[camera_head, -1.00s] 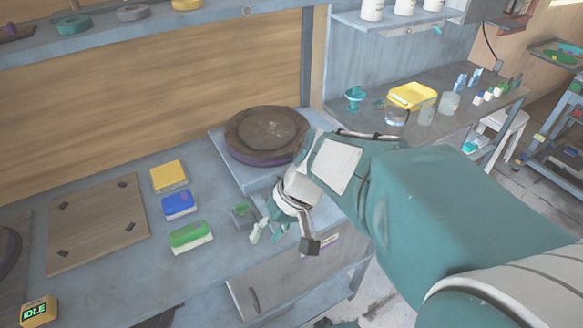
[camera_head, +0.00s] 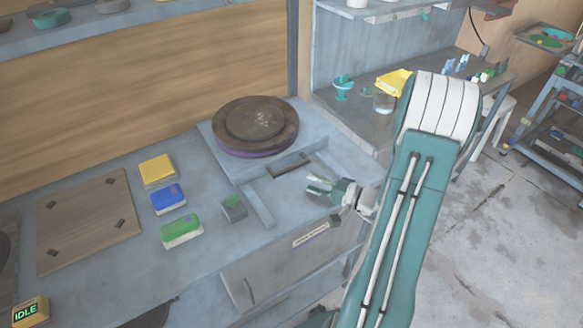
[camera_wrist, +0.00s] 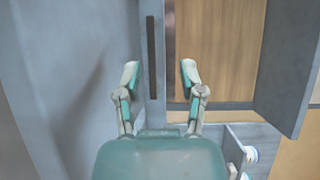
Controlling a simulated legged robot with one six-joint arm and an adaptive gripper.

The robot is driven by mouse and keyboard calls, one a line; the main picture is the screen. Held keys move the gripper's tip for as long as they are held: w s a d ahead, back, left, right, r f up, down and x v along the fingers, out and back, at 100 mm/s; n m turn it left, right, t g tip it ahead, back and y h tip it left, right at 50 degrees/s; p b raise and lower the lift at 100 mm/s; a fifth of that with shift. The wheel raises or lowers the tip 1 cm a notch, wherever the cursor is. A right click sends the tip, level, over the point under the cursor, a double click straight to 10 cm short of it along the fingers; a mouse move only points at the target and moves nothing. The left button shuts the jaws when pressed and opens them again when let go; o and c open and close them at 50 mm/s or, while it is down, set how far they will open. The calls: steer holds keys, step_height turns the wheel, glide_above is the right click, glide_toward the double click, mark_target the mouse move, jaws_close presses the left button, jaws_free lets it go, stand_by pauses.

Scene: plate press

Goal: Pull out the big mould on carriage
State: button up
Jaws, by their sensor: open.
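The big mould (camera_head: 256,120) is a round brown disc with a purple lower rim. It lies flat on the grey carriage (camera_head: 222,152) at the back of the bench. A dark bar-shaped handle (camera_head: 289,165) is at the carriage's front right. My gripper (camera_head: 318,185) is open and empty, just in front and to the right of this bar, apart from it. In the wrist view my open fingers (camera_wrist: 160,76) are spread, with a dark bar (camera_wrist: 152,56) showing between and beyond them; it looks like the same handle. The mould is not clearly visible in the wrist view.
Yellow (camera_head: 157,171), blue (camera_head: 168,199) and green (camera_head: 182,232) blocks stand left of the carriage. A small grey box (camera_head: 233,208) is beside a rail. A wooden board (camera_head: 88,222) lies at left. A side table with a yellow tray (camera_head: 393,82) is behind my arm.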

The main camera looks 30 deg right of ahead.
mark_target(294, 169)
steer(key=d, duration=0.1)
steer(key=d+f+m+t+h, duration=0.1)
steer(key=d+f+h, duration=0.1)
steer(key=shift+s+d+m+t, duration=0.2)
steer(key=shift+s+m+t, duration=0.05)
steer(key=shift+m+t, duration=0.05)
steer(key=x, duration=1)
steer(key=shift+w+a, duration=0.2)
steer(key=shift+w, duration=0.15)
jaws_close()
